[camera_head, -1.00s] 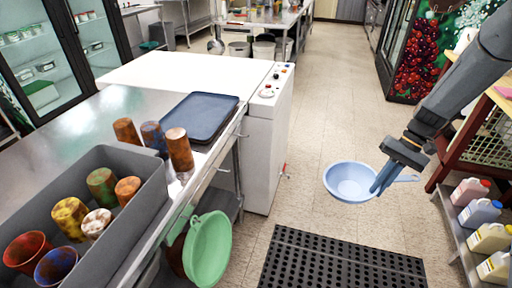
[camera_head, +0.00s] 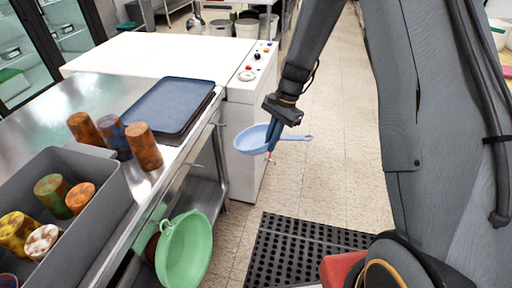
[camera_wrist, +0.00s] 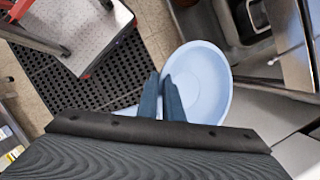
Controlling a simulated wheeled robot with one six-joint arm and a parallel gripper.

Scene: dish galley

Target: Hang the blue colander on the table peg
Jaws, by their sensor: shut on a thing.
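The blue colander (camera_head: 250,139) is a light blue shallow bowl with a handle pointing right in the head view. My gripper (camera_head: 271,148) is shut on it, and it is held in the air in front of the white machine's side. In the wrist view the colander (camera_wrist: 204,72) lies beyond my two dark fingers (camera_wrist: 163,80), its bowl mostly to their right. The steel table (camera_head: 75,105) has small pegs along its right side, one (camera_head: 218,124) near the tray and one (camera_head: 198,166) nearer. A green colander (camera_head: 184,250) hangs at the table's side, closer to me.
A dark tray (camera_head: 172,105), several patterned cups (camera_head: 143,146) and a grey bin (camera_head: 115,190) are on the table. The white machine (camera_head: 242,120) adjoins its far end. A black perforated mat (camera_head: 290,255) lies on the floor, with open aisle beyond.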

